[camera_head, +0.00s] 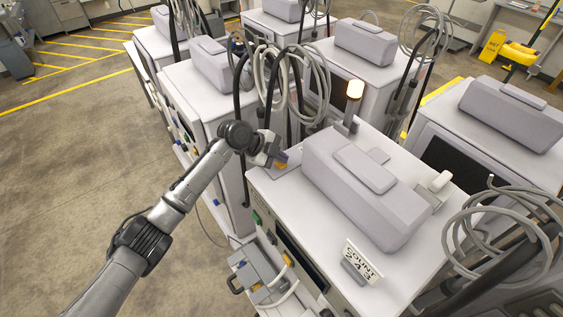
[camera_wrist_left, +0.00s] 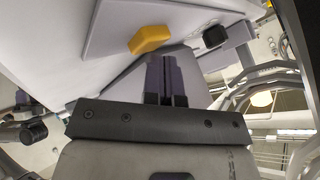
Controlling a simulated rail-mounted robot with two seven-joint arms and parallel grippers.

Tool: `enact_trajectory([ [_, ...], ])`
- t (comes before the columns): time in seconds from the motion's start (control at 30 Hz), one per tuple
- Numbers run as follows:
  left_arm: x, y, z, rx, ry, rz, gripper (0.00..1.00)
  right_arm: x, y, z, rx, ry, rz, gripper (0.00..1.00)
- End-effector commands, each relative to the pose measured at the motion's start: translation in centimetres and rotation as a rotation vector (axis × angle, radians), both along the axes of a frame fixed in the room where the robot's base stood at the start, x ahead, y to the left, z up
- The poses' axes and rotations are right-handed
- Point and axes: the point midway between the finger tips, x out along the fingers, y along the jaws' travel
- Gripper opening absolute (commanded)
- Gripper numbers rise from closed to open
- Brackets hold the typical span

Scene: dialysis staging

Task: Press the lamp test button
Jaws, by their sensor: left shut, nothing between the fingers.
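My right gripper is out of view.
A black knob-like piece (camera_wrist_left: 215,36) is right of the yellow piece. Coiled hoses (camera_head: 290,80) hang behind my gripper. Other cabinets stand close around; open floor lies left.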

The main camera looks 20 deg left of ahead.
Motion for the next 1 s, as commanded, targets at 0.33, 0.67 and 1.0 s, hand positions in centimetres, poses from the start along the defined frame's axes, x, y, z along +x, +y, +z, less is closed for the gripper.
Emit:
enact_trajectory([
  [0.33,-0.04,0.01,-0.7,0.002,0.004,0.001,0.0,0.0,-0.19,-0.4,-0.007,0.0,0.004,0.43],
  [0.67,-0.13,0.02,-0.29,0.003,0.005,0.0,0.0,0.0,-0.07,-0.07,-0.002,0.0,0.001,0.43],
  [1.0,-0.14,0.02,0.05,0.001,0.004,0.0,0.0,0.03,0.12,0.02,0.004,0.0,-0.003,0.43],
])
